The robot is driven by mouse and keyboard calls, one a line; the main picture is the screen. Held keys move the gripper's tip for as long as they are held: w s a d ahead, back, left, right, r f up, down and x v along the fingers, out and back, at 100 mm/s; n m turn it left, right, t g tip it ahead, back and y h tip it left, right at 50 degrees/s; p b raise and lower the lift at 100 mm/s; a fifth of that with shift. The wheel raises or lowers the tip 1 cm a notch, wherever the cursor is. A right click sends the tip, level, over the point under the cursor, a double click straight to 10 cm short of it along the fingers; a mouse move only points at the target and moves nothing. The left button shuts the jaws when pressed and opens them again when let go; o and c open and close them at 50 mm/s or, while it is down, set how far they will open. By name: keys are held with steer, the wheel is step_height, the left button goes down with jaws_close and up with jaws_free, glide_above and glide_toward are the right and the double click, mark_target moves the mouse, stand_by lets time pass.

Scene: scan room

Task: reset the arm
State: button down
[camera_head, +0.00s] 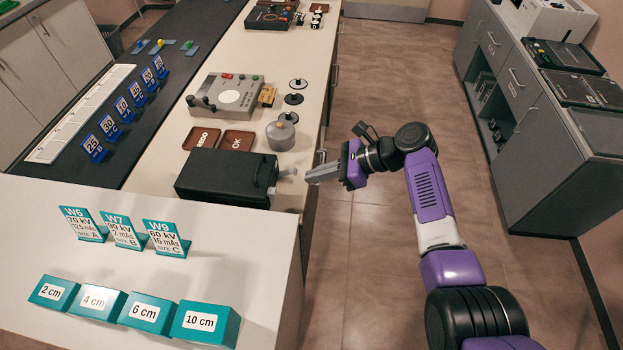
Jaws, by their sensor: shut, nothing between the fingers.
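My purple and black arm (430,190) reaches up from the lower right over the open floor. Its elbow is bent and its forearm points left. My gripper (312,177) is at the arm's left end, just right of the counter's edge. Its grey fingers are together and hold nothing. The fingertips are close to the lever on the right side of a black box (225,178); I cannot tell whether they touch it.
A white table with teal blocks (208,324) and teal cards (166,238) is at the lower left. A beige counter (250,67) bears a grey device (226,97), brown trays (238,140) and a round weight (281,134). Grey cabinets (520,110) stand right. Floor between is clear.

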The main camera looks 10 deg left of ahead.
stand_by(0.6)
steer(key=w+d+r+n+t+h, duration=0.2)
steer(key=w+d+n+t, duration=0.25)
steer(key=w+t, duration=0.35)
steer(key=s+d+f+n+t+h+b, duration=0.2)
steer(key=s+d+f+n+t+h, duration=0.35)
steer(key=s+d, duration=0.4)
steer(key=s+d+r+n+h+b, duration=0.1)
steer(key=s+d+n, duration=0.1)
steer(key=s, duration=1.2)
steer(key=s+d+r+n+h+b, duration=0.1)
steer(key=s+d, duration=0.4)
steer(key=s, duration=1)
steer(key=s+d+r+n+h+b, duration=0.2)
steer(key=s+n, duration=0.3)
steer(key=s, duration=0.9)
steer(key=shift+s+d+r+t+b, duration=0.35)
steer(key=shift+d+r+t+b, duration=0.1)
steer(key=shift+d+r+b, duration=0.3)
